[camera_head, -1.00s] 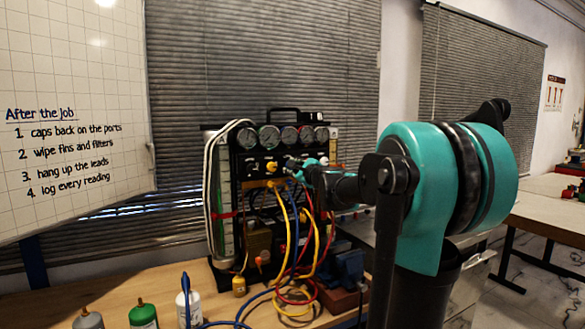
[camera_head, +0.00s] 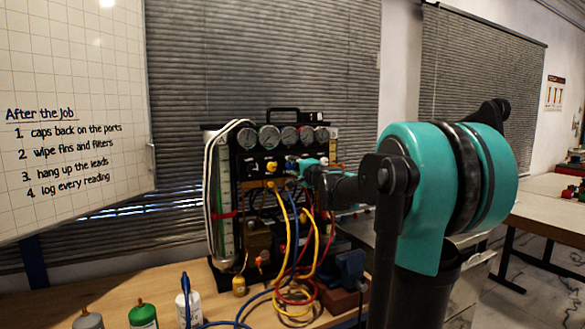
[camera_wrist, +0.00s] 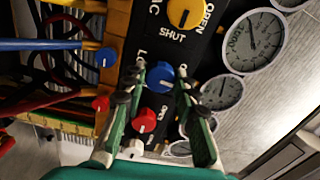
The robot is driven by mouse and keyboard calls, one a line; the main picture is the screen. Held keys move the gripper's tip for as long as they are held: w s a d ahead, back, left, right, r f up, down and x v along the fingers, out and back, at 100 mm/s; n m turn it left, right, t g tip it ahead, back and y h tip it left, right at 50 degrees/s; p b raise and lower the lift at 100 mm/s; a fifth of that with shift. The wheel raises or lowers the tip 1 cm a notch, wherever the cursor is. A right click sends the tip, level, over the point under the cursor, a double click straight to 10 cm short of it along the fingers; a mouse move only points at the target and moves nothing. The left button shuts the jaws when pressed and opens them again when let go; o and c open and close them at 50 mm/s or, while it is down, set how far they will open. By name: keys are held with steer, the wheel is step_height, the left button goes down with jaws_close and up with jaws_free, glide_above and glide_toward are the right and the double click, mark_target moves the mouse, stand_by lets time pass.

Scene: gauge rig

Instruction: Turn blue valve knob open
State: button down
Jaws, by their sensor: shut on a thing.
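The blue valve knob (camera_wrist: 160,76) is on the black panel of the gauge rig, between a yellow knob (camera_wrist: 190,12) and a red knob (camera_wrist: 144,120) in the wrist view. My gripper (camera_wrist: 163,82) is shut on the blue knob, with one finger on each side of it. In the head view my gripper (camera_head: 303,166) reaches the panel from the right and hides most of the knob. The yellow knob beside it has the marks OPEN and SHUT. The blue knob's own marks are partly covered by my fingers.
Several round gauges (camera_head: 269,137) line the top of the rig. Yellow, blue and red hoses (camera_head: 292,225) hang below the panel. Bottles (camera_head: 143,314) stand on the bench at the front left.

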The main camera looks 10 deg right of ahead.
steer(key=shift+n, duration=0.4)
steer(key=c, duration=1.2)
jaws_free()
steer(key=shift+o, duration=0.2)
steer(key=v, duration=1.2)
